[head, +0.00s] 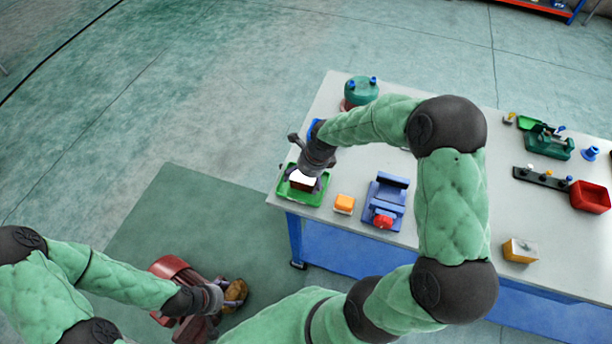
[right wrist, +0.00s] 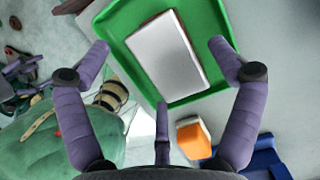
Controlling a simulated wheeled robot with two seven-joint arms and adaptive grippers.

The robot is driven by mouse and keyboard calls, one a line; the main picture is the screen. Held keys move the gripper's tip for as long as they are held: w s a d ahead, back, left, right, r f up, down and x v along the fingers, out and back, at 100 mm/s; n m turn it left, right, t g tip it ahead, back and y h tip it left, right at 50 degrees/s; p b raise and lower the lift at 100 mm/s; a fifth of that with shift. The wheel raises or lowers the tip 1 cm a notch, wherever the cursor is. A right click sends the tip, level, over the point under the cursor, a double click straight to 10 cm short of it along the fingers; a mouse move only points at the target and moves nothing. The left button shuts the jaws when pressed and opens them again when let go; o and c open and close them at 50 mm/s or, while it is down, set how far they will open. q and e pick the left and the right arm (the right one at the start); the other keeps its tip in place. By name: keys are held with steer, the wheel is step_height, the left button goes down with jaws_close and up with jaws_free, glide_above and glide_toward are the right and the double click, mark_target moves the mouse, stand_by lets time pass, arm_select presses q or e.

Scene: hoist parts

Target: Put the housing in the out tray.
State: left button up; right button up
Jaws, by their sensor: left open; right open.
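A dark red box with a white top (head: 302,181), which I take to be the housing, lies in a green tray (head: 316,198) at the table's near left corner. In the right wrist view the housing (right wrist: 167,50) lies tilted in the picture inside the green tray (right wrist: 219,20). My right gripper (head: 302,172) is over the tray. In the right wrist view its fingers (right wrist: 160,62) are spread wide, with nothing between the tips. My left gripper (head: 228,289) is open, low and away from the table, by a brown rounded thing I cannot identify.
An orange-and-white block (head: 344,204) and a blue vise-like fixture (head: 385,202) stand right of the tray. A green round part (head: 361,90) stands behind. A yellow block (head: 520,250), a red bin (head: 590,196) and a green device (head: 549,146) are further right.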

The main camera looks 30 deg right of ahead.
steer(key=shift+r, duration=0.1)
steer(key=shift+r, duration=0.3)
steer(key=p+v, duration=0.2)
steer(key=v, duration=0.9)
steer(key=shift+r+p, duration=0.3)
steer(key=shift+s+d, duration=0.15)
